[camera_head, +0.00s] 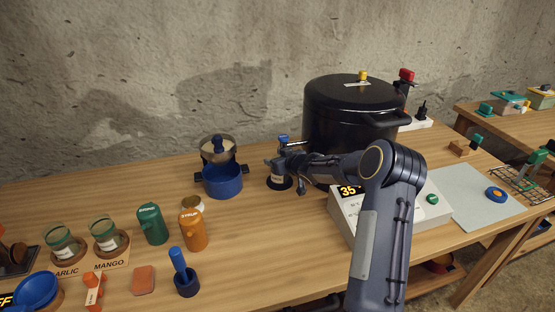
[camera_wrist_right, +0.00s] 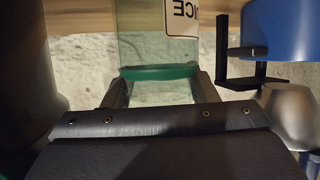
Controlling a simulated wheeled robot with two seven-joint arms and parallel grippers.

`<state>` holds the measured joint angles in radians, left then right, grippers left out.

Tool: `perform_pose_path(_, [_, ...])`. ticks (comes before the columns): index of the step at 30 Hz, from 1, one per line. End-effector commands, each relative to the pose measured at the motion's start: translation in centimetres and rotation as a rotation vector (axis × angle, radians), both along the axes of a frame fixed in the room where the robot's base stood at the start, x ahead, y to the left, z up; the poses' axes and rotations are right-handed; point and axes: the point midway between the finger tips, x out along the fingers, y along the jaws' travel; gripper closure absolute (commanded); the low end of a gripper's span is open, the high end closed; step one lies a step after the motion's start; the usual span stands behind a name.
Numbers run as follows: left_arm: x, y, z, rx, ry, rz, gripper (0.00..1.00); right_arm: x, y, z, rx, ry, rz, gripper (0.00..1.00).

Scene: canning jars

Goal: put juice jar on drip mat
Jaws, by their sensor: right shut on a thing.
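The juice jar (camera_wrist_right: 150,45) is clear glass with a green band and a white label ending in "ICE" in the right wrist view. My right gripper (camera_wrist_right: 160,92) is shut on it, one finger on each side. My left gripper is not in view.
A blue pot (camera_head: 222,182) stands close on the left; its handle (camera_wrist_right: 250,82) shows in the wrist view. A large black canner (camera_head: 345,125) stands close on the right, behind a white scale (camera_head: 348,213). Green (camera_head: 152,224) and orange (camera_head: 193,226) containers stand front left.

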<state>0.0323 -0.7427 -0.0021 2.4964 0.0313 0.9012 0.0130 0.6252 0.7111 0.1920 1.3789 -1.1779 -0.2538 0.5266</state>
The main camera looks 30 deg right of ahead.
Motion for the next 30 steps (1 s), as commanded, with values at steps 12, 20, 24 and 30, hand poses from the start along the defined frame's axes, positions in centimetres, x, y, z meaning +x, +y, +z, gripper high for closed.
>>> perform_pose_path(12, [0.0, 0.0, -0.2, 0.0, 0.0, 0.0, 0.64, 0.0, 0.0, -0.2, 0.0, -0.001, 0.0, 0.22])
perform_pose_path(20, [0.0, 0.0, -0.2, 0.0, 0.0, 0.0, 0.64, -0.1, 0.0, -0.3, 0.0, 0.001, 0.0, 0.22])
perform_pose_path(24, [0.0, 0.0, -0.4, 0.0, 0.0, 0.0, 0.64, -1.4, -0.1, 0.3, -0.001, 0.001, -0.002, 0.22])
perform_pose_path(30, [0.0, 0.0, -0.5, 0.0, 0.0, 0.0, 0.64, -4.7, 0.0, 1.8, -0.002, 0.0, -0.002, 0.22])
